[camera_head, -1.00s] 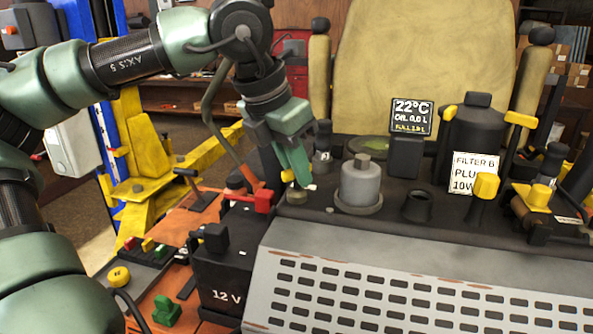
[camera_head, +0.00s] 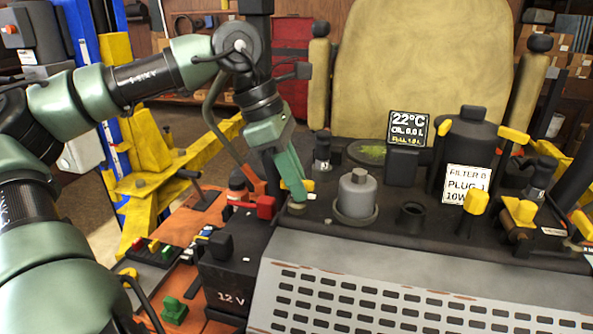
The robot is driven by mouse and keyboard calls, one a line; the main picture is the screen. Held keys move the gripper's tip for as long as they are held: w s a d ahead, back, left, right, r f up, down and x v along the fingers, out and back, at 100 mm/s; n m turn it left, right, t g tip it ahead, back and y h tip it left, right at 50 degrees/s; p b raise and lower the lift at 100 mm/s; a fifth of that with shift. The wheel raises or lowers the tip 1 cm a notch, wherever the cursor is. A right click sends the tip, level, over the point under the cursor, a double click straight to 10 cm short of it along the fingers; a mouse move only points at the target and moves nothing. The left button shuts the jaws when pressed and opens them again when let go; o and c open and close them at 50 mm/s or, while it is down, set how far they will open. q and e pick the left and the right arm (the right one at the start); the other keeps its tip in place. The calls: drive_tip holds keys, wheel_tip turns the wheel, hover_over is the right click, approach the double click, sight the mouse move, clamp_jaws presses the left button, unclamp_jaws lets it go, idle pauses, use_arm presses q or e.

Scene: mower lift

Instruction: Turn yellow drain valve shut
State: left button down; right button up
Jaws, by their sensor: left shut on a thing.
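My left gripper (camera_head: 296,188) reaches down to the left end of the dark mower deck, its green fingers shut. A grey round base (camera_head: 297,207) sits below the fingertips. My right gripper is not in view.
A grey capped cylinder (camera_head: 357,195) stands close right of the fingers. A display (camera_head: 409,130) reads 22°C and OIL 0,0 L. A 12 V battery (camera_head: 228,275) with a red terminal stands at front left. A perforated grey panel (camera_head: 400,300) fills the front.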

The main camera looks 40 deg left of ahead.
use_arm(q)
drive_tip(key=shift+m+p, duration=0.4)
drive_tip(key=shift+m, duration=0.2)
drive_tip(key=shift+g, duration=0.3)
drive_tip(key=c, duration=1.5)
unclamp_jaws()
drive_tip(key=shift+o, duration=0.2)
drive_tip(key=b+v, duration=0.2)
drive_tip(key=v, duration=0.5)
drive_tip(key=shift+a+r, duration=0.15)
drive_tip(key=shift+r, duration=0.2)
